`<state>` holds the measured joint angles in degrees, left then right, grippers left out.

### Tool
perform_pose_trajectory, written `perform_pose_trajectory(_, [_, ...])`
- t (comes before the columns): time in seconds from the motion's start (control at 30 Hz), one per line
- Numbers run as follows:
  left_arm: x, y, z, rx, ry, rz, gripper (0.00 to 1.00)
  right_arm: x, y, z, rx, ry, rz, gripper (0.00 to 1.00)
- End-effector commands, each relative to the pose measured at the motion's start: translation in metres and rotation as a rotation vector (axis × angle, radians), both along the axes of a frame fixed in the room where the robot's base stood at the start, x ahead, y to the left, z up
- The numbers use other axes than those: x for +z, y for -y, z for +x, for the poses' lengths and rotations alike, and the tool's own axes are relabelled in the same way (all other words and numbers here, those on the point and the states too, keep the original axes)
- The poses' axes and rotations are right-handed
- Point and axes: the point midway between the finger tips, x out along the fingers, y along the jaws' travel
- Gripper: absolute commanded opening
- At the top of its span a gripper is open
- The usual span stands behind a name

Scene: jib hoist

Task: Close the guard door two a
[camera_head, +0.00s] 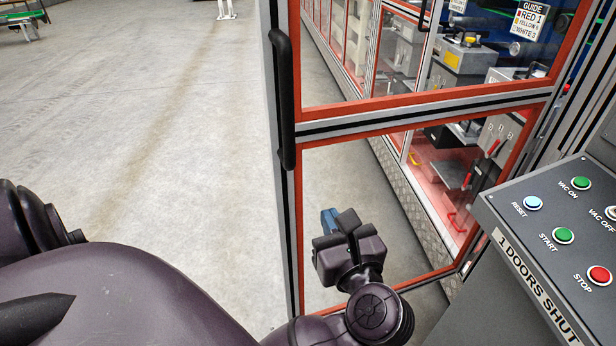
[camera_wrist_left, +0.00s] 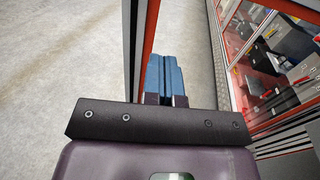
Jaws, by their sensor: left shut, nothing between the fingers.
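A guard door (camera_head: 420,110) with a red and silver frame and clear panes stands swung open, out from the machine line. Its long black handle (camera_head: 283,100) runs upright along the free left edge. In the head view my left gripper (camera_head: 329,221) is in front of the lower pane, below and right of the handle. Its blue fingers are shut with nothing between them. In the left wrist view the fingers (camera_wrist_left: 164,76) point ahead beside the door's red edge frame (camera_wrist_left: 147,35). I cannot tell whether they touch the door. My right gripper is not in view.
A grey control panel (camera_head: 520,225) with coloured buttons and a "1 DOORS SHUT" label stands close on the right. Behind the door, machine bays (camera_head: 455,165) line the right side. The concrete floor (camera_head: 160,130) on the left is clear.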

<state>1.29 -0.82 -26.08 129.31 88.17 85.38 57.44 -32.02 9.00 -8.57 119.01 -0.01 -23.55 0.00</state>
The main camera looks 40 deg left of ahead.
Motion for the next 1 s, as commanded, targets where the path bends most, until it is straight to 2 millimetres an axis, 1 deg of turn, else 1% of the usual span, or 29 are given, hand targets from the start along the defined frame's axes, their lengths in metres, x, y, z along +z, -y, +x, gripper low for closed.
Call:
perform_pose_trajectory(0.03, [0.002,-0.008,0.004,0.001,0.003,0.005,0.0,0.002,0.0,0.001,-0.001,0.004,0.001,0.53])
perform_pose_trajectory(0.4, [0.002,-0.065,0.036,0.0,0.002,0.008,0.0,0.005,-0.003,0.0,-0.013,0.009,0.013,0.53])
perform_pose_trajectory(0.6, [0.002,-0.089,0.05,0.0,0.001,0.008,0.0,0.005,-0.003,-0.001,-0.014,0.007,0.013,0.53])
perform_pose_trajectory(0.8, [0.001,-0.101,0.056,0.0,-0.001,0.005,0.0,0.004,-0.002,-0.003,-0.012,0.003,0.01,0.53])
perform_pose_trajectory(1.0, [0.0,-0.102,0.057,0.0,-0.002,0.003,0.0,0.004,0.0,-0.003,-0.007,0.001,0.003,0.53])
